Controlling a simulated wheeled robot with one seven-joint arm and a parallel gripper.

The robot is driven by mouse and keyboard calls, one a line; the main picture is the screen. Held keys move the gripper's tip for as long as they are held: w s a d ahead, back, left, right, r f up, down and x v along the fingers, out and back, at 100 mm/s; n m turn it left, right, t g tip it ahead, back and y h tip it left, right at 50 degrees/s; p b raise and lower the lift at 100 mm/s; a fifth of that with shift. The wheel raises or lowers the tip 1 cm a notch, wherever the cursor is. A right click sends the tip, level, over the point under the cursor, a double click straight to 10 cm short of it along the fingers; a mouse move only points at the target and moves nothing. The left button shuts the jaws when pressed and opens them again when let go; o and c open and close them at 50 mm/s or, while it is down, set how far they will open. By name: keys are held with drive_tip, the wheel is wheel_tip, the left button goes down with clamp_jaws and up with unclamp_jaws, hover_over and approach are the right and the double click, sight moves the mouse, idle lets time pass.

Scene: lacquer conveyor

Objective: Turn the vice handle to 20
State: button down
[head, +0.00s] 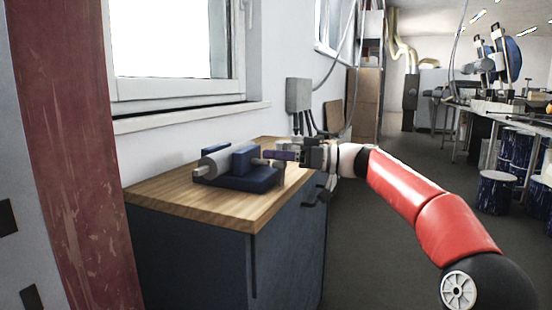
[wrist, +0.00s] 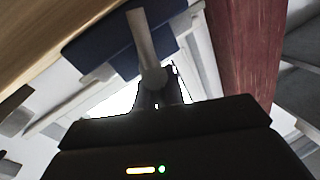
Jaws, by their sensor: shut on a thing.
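The vice stands on the wooden cabinet top, with a dark blue base (head: 237,178) and a pale grey cylinder (head: 216,162) at its left end. Its blue body (wrist: 100,48) also shows in the wrist view. The vice handle is a grey bar (wrist: 143,40) with a rounded end, running from the blue body to my fingers. My gripper (head: 271,156) reaches in from the right, at the right side of the vice. In the wrist view my gripper (wrist: 160,92) is shut on the handle's rounded end. No scale or number is readable.
The wooden top (head: 160,192) is clear in front of and left of the vice. A window sill (head: 190,116) and wall stand behind. A grey box (head: 298,95) with cables hangs on the wall behind my gripper. A red post (head: 75,150) stands at the left.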

drive_tip(key=m, duration=0.2)
drive_tip(key=m+b, duration=0.1)
drive_tip(key=m, duration=0.1)
drive_tip(key=f+m+y+b, duration=0.1)
drive_tip(key=shift+w+d+f+m+t, duration=0.1)
drive_tip(key=shift+w+m+t, duration=0.3)
drive_tip(key=m, duration=0.2)
drive_tip(key=m+t+b, duration=0.1)
drive_tip(key=m, duration=0.1)
drive_tip(key=m+b, duration=0.1)
drive_tip(key=m, duration=0.1)
drive_tip(key=shift+w+f+t+y, duration=0.2)
drive_tip(key=shift+w+t+y, duration=0.1)
drive_tip(key=shift+t, duration=0.1)
drive_tip(key=shift+m+b, duration=0.3)
drive_tip(key=c, duration=1.5)
unclamp_jaws()
drive_tip(key=shift+r, duration=0.1)
drive_tip(key=shift+d, duration=0.15)
